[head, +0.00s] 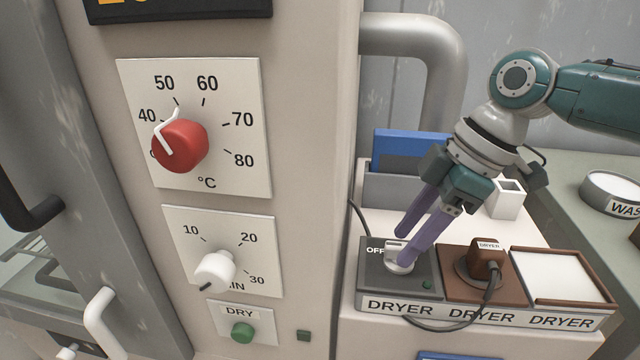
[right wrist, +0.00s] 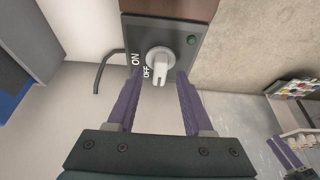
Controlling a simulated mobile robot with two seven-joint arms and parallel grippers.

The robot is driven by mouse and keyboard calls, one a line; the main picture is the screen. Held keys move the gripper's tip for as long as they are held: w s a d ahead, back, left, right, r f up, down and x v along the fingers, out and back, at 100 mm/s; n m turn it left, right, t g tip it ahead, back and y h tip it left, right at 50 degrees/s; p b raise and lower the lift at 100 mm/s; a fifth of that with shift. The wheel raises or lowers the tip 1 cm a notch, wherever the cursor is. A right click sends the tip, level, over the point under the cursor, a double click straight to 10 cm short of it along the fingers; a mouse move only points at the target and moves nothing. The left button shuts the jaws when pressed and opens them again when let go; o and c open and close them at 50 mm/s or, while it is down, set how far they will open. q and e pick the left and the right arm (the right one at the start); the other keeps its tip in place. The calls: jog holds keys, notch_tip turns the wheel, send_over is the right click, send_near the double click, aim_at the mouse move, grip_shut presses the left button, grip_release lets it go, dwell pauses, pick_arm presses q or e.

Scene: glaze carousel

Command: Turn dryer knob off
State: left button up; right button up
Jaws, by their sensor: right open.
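The white dryer knob (head: 398,257) sits on a dark grey switch box (head: 372,280) labelled DRYER, with OFF printed at its upper left. In the right wrist view the knob (right wrist: 158,66) shows its raised grip bar pointing down the picture, with ON and OFF printed to its left. My right gripper (head: 413,236) is open, its purple fingers reaching down at the knob. In the wrist view the fingers (right wrist: 156,88) lie on either side of the knob, with gaps visible. What looks like my left gripper (right wrist: 288,154) shows small at the lower right there.
A brown socket with a plug (head: 486,260) and cable stands right beside the switch box, then a white-topped brown tray (head: 560,278). A blue item in a grey holder (head: 392,187) stands behind. The panel with a red temperature knob (head: 182,146) rises on the left.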

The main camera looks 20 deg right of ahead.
jog(key=v, duration=0.9)
jog(key=shift+p, duration=0.45)
jog(key=shift+s+r, duration=0.1)
